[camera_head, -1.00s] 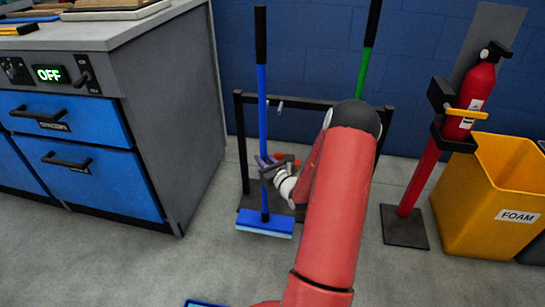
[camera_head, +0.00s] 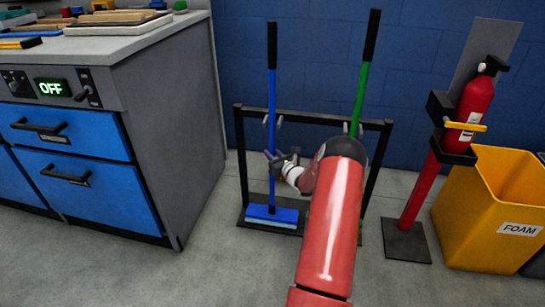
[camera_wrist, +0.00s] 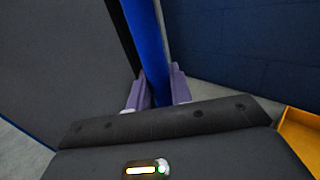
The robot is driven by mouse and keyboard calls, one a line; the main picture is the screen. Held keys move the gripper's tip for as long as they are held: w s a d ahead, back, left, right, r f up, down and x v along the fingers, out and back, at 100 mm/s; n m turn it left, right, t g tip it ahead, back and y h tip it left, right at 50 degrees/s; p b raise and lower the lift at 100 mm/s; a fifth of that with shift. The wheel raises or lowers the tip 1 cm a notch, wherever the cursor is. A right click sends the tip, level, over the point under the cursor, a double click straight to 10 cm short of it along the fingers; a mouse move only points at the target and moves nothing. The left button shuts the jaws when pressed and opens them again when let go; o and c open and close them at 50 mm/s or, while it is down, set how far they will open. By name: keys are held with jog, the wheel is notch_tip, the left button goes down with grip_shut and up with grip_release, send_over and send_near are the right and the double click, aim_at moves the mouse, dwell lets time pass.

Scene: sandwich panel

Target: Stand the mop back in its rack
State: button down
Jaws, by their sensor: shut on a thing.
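The mop (camera_head: 271,110) has a blue handle with a black grip and a blue head (camera_head: 273,214) with a pale underside. It is nearly upright at the left part of the black rack (camera_head: 310,118), its head at the rack's base plate. My gripper (camera_head: 272,160) is shut on the blue handle below the rack's top bar. In the wrist view the handle (camera_wrist: 147,45) runs between the two purple-grey fingers. A hook of the rack shows right beside the handle; I cannot tell whether the handle sits in it. My arm hides part of the rack.
A green-handled tool (camera_head: 363,85) leans in the rack's right side. A grey cabinet (camera_head: 172,130) with blue drawers stands left. A fire extinguisher (camera_head: 470,105) on a stand and a yellow foam bin (camera_head: 485,225) are right. A blue wall is behind.

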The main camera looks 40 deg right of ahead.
jog(key=shift+f, duration=0.4)
jog(key=shift+f, duration=0.2)
jog(key=c, duration=1.3)
grip_release()
jog(key=shift+o, duration=0.2)
jog(key=shift+r, duration=0.1)
